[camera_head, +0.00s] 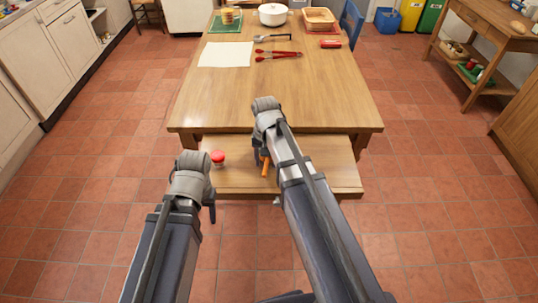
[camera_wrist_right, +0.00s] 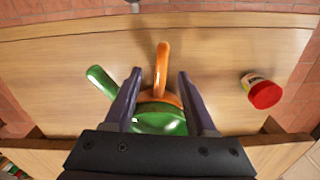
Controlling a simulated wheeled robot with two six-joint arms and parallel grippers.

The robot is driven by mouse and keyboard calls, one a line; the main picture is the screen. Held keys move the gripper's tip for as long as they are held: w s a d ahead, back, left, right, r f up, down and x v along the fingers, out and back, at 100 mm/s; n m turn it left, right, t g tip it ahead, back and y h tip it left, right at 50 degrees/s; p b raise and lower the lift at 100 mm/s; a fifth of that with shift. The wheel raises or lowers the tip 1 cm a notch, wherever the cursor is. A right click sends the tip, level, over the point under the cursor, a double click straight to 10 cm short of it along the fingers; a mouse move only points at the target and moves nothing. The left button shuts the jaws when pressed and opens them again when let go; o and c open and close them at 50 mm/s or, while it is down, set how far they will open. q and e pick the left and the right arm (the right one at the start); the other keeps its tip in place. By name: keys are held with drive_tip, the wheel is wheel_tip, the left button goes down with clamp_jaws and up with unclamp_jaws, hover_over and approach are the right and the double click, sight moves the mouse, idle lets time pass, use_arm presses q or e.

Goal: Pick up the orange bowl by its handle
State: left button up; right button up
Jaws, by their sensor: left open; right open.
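The orange bowl's handle (camera_wrist_right: 161,65) stands between the fingertips of my right gripper (camera_wrist_right: 159,74) in the right wrist view, with a gap on each side. The gripper is open and holds nothing. Part of the orange bowl's rim (camera_wrist_right: 172,98) shows behind a green bowl (camera_wrist_right: 160,120) with its own green handle (camera_wrist_right: 101,82); the green bowl seems to sit in the orange one. In the head view the orange handle (camera_head: 265,165) shows below my right wrist, which hides the bowls. My left gripper (camera_head: 212,213) is open and empty at the bench's near left.
A red-lidded jar (camera_wrist_right: 262,91) stands to the right in the wrist view; it also shows on the low bench (camera_head: 323,178) in the head view (camera_head: 218,158).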

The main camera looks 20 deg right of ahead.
sight(266, 167)
wheel_tip(266, 167, down, 5)
drive_tip(key=b, duration=0.4)
drive_tip(key=shift+s+a+f+b, duration=0.1)
drive_tip(key=shift+a+b, duration=0.05)
drive_tip(key=shift+b, duration=0.25)
drive_tip(key=shift+c, duration=0.3)
clamp_jaws()
idle(0.6)
